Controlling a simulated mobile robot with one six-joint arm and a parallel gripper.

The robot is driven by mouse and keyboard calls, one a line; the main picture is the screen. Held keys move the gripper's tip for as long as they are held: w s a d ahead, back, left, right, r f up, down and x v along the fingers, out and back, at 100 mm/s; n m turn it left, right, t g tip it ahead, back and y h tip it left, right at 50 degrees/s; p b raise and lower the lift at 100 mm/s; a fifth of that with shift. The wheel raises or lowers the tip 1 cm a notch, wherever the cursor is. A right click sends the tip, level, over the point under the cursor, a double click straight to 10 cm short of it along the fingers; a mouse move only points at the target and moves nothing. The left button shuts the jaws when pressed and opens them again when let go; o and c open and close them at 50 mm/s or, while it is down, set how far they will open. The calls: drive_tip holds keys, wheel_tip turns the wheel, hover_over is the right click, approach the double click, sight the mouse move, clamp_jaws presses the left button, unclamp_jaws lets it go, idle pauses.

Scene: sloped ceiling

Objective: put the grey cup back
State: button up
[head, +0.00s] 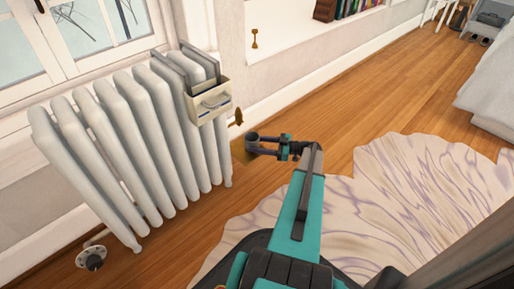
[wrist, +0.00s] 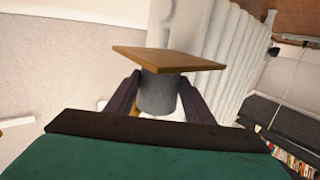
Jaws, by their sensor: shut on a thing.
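The grey cup (head: 252,139) is between the fingers of my gripper (head: 261,147), in the middle of the head view. In the wrist view the cup (wrist: 157,95) shows as a grey cylinder with a dark finger of my gripper (wrist: 158,88) on each side. The gripper is shut on it. A small wooden board (head: 240,153) shows beside and below the cup in the head view, partly hidden. In the wrist view, which looks upside down, the board (wrist: 168,60) lies against the cup's end. I cannot tell whether they touch.
A white radiator (head: 150,130) stands to the left, with a cream holder (head: 209,102) hung on it. A brass-coloured fitting (head: 237,118) is on the wall near the cup. A pale patterned rug (head: 420,185) covers the wooden floor (head: 340,110) at right. A bed (head: 490,90) stands far right.

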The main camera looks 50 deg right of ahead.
drive_tip(key=shift+f, duration=0.2)
idle(0.3)
drive_tip(key=o, duration=1.1)
drive_tip(key=shift+r, duration=0.1)
drive_tip(key=shift+s+d+r, duration=0.1)
drive_tip(key=shift+s+d, duration=0.1)
drive_tip(key=shift+p+v, duration=2.65)
drive_tip(key=shift+v, duration=3.05)
